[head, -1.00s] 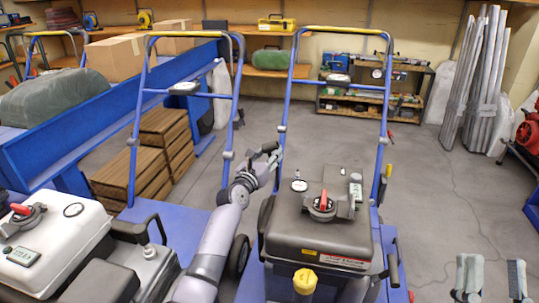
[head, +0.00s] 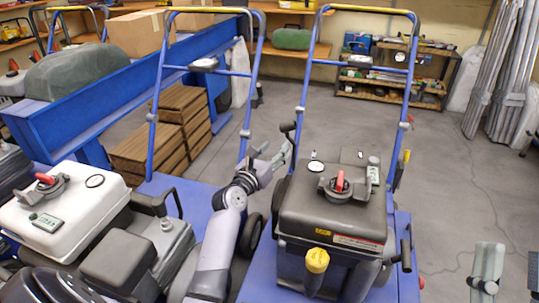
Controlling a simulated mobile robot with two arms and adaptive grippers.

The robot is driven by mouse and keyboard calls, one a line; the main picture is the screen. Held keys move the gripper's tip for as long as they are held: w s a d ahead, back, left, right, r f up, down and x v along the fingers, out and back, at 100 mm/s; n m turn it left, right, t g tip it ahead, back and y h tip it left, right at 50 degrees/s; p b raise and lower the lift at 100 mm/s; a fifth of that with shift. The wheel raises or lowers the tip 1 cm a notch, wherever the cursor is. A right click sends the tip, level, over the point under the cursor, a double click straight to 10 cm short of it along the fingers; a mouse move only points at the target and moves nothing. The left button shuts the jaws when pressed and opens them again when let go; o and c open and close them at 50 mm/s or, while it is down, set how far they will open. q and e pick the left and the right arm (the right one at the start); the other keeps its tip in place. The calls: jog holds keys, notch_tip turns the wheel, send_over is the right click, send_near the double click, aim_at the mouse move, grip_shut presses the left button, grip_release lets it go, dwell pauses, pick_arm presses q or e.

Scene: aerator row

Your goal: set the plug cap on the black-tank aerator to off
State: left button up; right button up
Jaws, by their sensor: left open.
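The black-tank aerator stands right of centre, its black tank (head: 310,212) on a blue frame. On the tank top are a red lever (head: 340,181) on a round grey mount, and a small grey display. A yellow cap (head: 317,261) sits upright at its front. I cannot tell which part is the plug cap, or its setting. My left gripper (head: 281,155) is open and empty, behind and left of the black tank, near the blue handle post and apart from the lever and yellow cap. My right gripper (head: 511,268) is open and empty at the bottom right.
A white-tank aerator (head: 75,222) with its own red lever (head: 46,179) stands at left. Blue handle frames rise behind both machines. Wooden slats (head: 145,150) and a blue bed (head: 95,105) lie behind left.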

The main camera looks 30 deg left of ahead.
pick_arm(q)
jog(key=shift+s, duration=1.35)
jog(key=shift+c, duration=0.2)
